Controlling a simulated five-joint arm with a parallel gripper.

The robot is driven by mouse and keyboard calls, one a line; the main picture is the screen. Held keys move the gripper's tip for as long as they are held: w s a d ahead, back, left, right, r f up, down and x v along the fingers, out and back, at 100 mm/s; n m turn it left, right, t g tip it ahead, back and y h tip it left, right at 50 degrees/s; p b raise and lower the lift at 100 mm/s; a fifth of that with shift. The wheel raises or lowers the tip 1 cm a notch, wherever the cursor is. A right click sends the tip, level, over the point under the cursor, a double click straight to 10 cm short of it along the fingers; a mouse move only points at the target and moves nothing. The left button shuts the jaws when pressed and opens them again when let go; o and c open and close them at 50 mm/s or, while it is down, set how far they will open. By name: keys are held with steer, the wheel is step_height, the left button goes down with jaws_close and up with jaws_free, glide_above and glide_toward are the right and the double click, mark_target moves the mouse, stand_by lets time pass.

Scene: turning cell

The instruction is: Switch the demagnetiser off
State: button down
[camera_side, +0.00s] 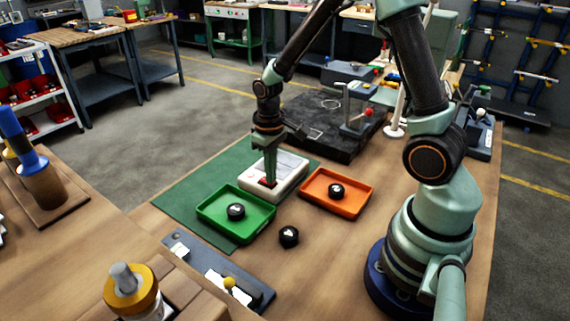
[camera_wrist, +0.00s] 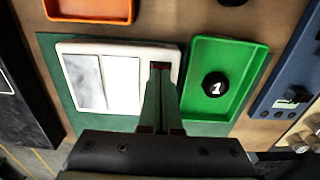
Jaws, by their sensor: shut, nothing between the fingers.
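The demagnetiser is a white box with pale panels on top (camera_side: 287,167), between the green and orange trays. It also shows in the wrist view (camera_wrist: 122,80). A dark red switch (camera_side: 264,183) sits in its top near the green tray. My gripper (camera_side: 271,183) points down with its fingers together and empty. Its fingertips (camera_wrist: 159,68) are at the switch and cover much of it. I cannot tell whether they touch it, or which way the switch is set.
The green tray (camera_side: 214,203) holds a black puck (camera_side: 236,211). The orange tray (camera_side: 355,207) holds another puck (camera_side: 336,191). A third puck (camera_side: 289,236) lies on the bench between them. A dark panel with a yellow knob (camera_side: 229,282) is at the front. A dark plate (camera_side: 300,115) lies behind.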

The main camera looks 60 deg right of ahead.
steer(key=shift+r, duration=3.45)
steer(key=shift+r, duration=0.1)
steer(key=s+a+r+t, duration=0.2)
steer(key=s+r, duration=0.2)
steer(key=r, duration=0.2)
steer(key=s+a+r+t, duration=0.2)
steer(key=s+r+t, duration=0.1)
steer(key=r, duration=0.3)
steer(key=shift+s+a+r+t, duration=0.25)
steer(key=shift+s+t, duration=0.05)
steer(key=shift+s, duration=0.25)
